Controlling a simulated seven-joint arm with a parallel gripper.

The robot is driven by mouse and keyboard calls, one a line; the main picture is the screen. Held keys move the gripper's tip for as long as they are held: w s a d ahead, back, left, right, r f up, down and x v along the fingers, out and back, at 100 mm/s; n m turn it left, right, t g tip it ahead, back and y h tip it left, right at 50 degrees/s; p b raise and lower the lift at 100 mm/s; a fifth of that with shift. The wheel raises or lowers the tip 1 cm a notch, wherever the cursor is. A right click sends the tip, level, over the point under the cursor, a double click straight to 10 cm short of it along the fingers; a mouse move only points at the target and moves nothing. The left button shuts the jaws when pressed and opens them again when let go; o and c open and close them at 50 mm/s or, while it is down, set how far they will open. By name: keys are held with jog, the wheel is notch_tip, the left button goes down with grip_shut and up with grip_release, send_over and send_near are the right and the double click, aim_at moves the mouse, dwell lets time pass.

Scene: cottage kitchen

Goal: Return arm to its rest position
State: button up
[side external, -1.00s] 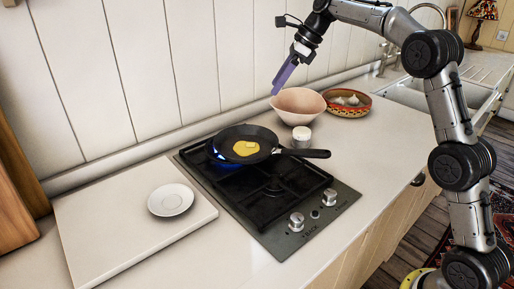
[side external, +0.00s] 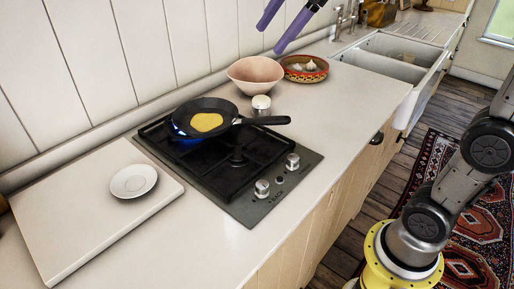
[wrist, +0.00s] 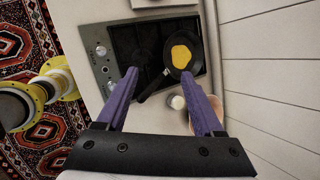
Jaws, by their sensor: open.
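My gripper (side external: 271,38) is at the top edge of the side view, its two purple fingers apart and nothing between them. In the wrist view my gripper (wrist: 160,73) is also open and empty, looking down over the stove. The black pan (side external: 238,121) sits on the back burner with a flat yellow food (side external: 206,122) in it. A blue flame shows under the pan.
The black stove (side external: 212,180) has knobs at its front. A white jar (side external: 261,103), the pink bowl and a patterned bowl of garlic (side external: 304,68) stand beyond the pan. A saucer (side external: 133,181) lies on a pale board (side external: 85,220). The sink (side external: 400,58) is farther back.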

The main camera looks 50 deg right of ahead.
jog(key=s+f+n+h, duration=0.1)
jog(key=s+f+n, duration=0.3)
jog(key=s, duration=0.3)
jog(key=s+f+n+h, duration=0.1)
jog(key=s+f+n, duration=0.35)
jog(key=s, duration=0.25)
jog(key=s+d+f+n, duration=0.1)
jog(key=s+f+n, duration=0.2)
jog(key=f+n, duration=0.2)
jog(key=s+d+f+n+h, duration=0.1)
jog(key=s+f+n, duration=0.2)
jog(key=f+n, duration=0.2)
jog(key=shift+d+n, duration=0.3)
jog(key=shift+n, duration=0.85)
